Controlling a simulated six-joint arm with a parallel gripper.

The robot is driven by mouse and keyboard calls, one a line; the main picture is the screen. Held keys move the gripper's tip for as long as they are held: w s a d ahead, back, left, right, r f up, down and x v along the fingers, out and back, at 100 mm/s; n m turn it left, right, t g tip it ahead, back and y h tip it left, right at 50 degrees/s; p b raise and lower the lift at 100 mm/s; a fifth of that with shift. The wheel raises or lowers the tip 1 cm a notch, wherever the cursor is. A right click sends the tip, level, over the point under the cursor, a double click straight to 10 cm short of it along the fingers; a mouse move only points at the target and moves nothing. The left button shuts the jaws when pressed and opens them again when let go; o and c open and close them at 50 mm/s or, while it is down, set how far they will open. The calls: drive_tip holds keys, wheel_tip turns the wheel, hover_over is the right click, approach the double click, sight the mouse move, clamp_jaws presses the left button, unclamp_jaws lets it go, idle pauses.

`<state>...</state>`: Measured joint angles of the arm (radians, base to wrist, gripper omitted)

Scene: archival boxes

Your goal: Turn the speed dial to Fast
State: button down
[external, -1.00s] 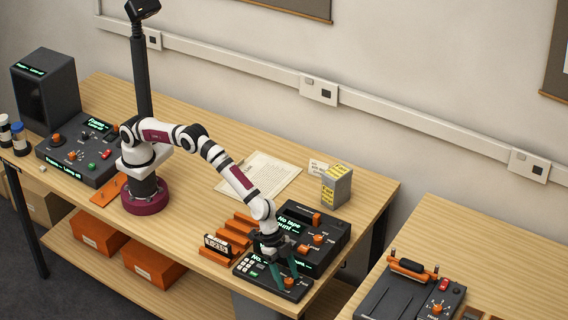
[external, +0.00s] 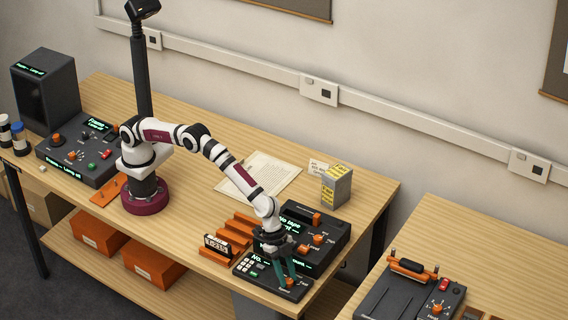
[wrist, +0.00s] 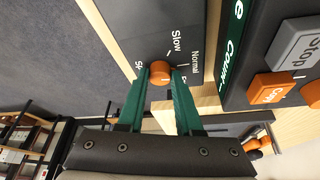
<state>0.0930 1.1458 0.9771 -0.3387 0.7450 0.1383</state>
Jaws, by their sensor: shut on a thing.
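The speed dial is an orange knob (external: 289,282) at the right end of a dark keypad panel (external: 262,283) near the front table edge. My gripper (external: 287,280) reaches down with its green fingers on either side of the knob. In the wrist view, the fingertips of my gripper (wrist: 160,76) are shut on the orange knob (wrist: 160,71). The labels "Slow" and "Normal" show beside it, with a partly hidden label at its left. I cannot read "Fast" there, and I cannot tell which mark the knob points to.
A larger dark tape unit (external: 327,233) with orange controls stands just behind the panel. Orange racks (external: 236,228) stand to its left. A grey and yellow box (external: 337,186) and a paper sheet (external: 259,176) lie farther back. The table's front edge is close.

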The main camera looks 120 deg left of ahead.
drive_tip(key=m+h, duration=0.1)
drive_tip(key=m, duration=0.2)
drive_tip(key=shift+w+a, duration=0.1)
drive_tip(key=shift+w+m+g+h, duration=0.1)
drive_tip(key=shift+m+g+h, duration=0.3)
drive_tip(key=shift+m, duration=0.65)
drive_tip(key=shift+m+g+h, duration=0.3)
drive_tip(key=shift+m+g, duration=0.1)
drive_tip(key=shift+m, duration=0.65)
drive_tip(key=c, duration=0.6)
unclamp_jaws()
drive_tip(key=shift+a, duration=0.1)
drive_tip(key=v, duration=1.5)
drive_tip(key=shift+a+r, duration=0.15)
drive_tip(key=shift+r, duration=0.25)
